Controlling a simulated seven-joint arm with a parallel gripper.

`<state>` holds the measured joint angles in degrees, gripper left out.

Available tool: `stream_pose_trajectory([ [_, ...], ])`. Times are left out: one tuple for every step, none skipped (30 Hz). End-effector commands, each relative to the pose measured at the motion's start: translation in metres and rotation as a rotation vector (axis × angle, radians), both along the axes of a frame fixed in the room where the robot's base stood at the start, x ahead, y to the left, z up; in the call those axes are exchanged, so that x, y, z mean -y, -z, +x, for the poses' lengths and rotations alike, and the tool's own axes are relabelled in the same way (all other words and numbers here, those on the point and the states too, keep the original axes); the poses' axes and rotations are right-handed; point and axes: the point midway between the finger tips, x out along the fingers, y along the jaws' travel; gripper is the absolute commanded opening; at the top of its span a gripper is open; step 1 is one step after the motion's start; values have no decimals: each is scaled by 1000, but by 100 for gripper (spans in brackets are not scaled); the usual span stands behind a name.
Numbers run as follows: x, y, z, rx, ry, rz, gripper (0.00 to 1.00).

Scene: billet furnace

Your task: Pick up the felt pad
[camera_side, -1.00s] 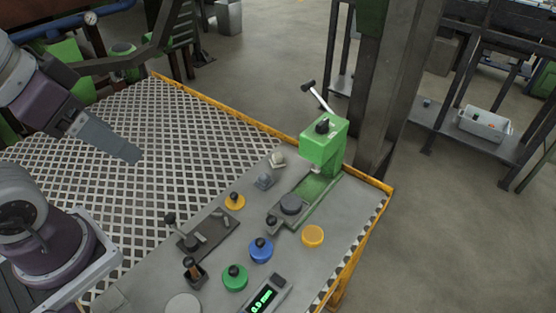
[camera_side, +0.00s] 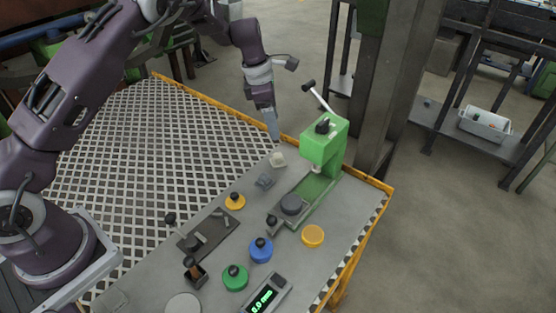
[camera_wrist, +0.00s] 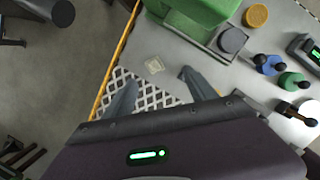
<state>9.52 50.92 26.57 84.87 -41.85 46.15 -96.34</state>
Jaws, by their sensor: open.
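A small pale beige pad, which looks like the felt pad (camera_side: 278,158), lies on the grey bench top near its far edge, left of the green press. In the wrist view the pad (camera_wrist: 154,65) lies flat, just beyond the fingertips and between their lines. My gripper (camera_side: 272,132) points down above the bench's far edge, close to the pad and apart from it. In the wrist view my gripper (camera_wrist: 158,82) is open, with nothing between its fingers.
The green press (camera_side: 322,148) with its raised lever stands right of the pad. A small grey block (camera_side: 264,181) lies nearer. Yellow (camera_side: 235,201), blue (camera_side: 261,250) and green (camera_side: 235,277) knobbed pieces and an orange disc (camera_side: 312,236) stand nearer still. White-and-dark lattice covers the left.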

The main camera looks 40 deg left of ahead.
Motion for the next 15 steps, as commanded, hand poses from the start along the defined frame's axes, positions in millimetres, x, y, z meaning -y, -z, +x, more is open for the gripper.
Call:
stream_pose_trajectory([
  [-3,31,7,-31,-84,6,65],
  [-4,45,11,-40,-131,8,65],
  [-5,60,14,-52,-182,10,65],
  [-6,68,16,-59,-210,10,65],
  [-6,74,18,-61,-231,10,65],
  [-7,80,18,-66,-249,12,65],
  [-7,84,19,-68,-258,12,65],
  [-7,88,20,-68,-262,12,65],
  [-6,93,21,-67,-264,11,65],
  [-6,97,21,-68,-263,11,65],
  [-6,102,21,-69,-263,11,65],
  [-7,108,22,-69,-262,11,65],
  [-7,114,23,-70,-261,11,65],
  [-7,120,25,-70,-261,11,65],
  [-8,128,26,-70,-261,11,65],
])
